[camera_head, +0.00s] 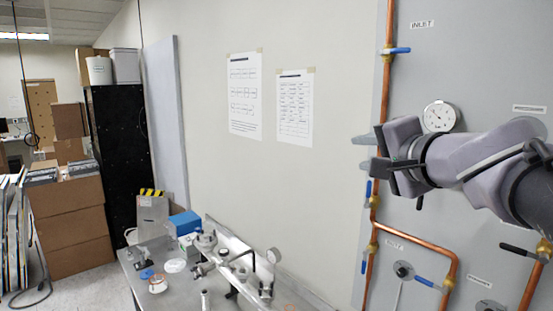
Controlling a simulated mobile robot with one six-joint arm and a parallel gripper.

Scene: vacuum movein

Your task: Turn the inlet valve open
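The inlet valve (388,52) sits on the vertical copper pipe near the top right, beside the INLET label (422,24). Its blue lever (399,50) points right, roughly square to the pipe. My gripper (366,152) reaches in from the right, below the valve, and points left. Its two fingers are apart with nothing visible between them. It is clear of the blue lever in the picture; its distance from the panel is hard to judge. My gripper and arm hide part of the pipe and panel.
The grey panel (480,85) carries a round gauge (439,116), more copper pipes and several other blue-handled valves, one low on the right (430,284). A bench (210,290) with metal fittings stands at lower middle. Cardboard boxes (70,225) and a black cabinet (112,150) are at left.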

